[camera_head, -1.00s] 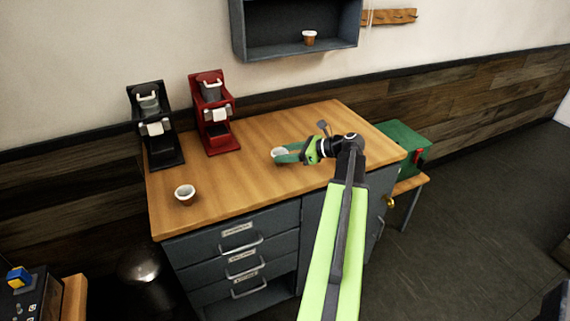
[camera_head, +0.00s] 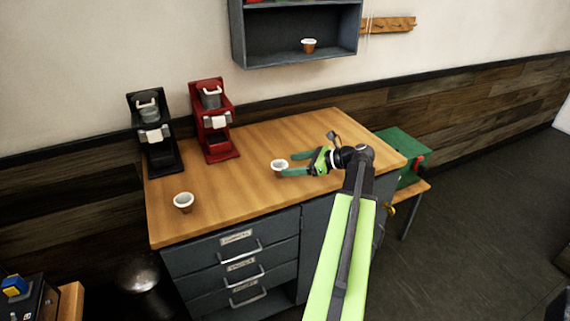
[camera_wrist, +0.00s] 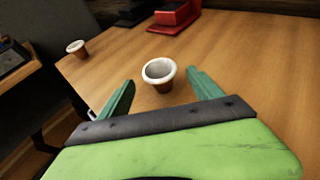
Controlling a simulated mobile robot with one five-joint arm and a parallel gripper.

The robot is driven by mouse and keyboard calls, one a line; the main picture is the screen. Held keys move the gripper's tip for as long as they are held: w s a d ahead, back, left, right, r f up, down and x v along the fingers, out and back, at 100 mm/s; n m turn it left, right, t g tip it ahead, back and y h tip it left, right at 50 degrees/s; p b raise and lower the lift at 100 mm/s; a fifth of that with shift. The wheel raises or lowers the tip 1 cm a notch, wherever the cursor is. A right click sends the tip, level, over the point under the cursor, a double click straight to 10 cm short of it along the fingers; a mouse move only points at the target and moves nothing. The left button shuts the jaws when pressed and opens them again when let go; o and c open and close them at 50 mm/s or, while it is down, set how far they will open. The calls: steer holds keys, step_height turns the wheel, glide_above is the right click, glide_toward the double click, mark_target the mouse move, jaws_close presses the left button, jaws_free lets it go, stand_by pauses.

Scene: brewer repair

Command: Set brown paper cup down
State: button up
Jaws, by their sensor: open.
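A brown paper cup with a white rim (camera_head: 280,165) stands upright on the wooden counter top (camera_head: 240,200). In the wrist view the same cup (camera_wrist: 160,74) stands just beyond and between my fingertips, with no contact visible. My gripper (camera_head: 287,163) is open, its two green fingers spread apart and pointing left at the cup; it also shows in the wrist view (camera_wrist: 161,80). A second, similar cup (camera_head: 184,202) stands upright near the counter's front left, and it also shows in the wrist view (camera_wrist: 76,47).
A black brewer (camera_head: 154,135) and a red brewer (camera_head: 213,122) stand at the back left of the counter. Another cup (camera_head: 309,45) sits on the wall shelf (camera_head: 270,50). A green box (camera_head: 405,149) stands right of the counter.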

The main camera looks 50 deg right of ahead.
steer(key=p+v, duration=0.2)
steer(key=v, duration=0.6)
steer(key=shift+s+d+r+p, duration=0.1)
steer(key=shift+s+r+p, duration=0.1)
steer(key=shift+s+p, duration=0.15)
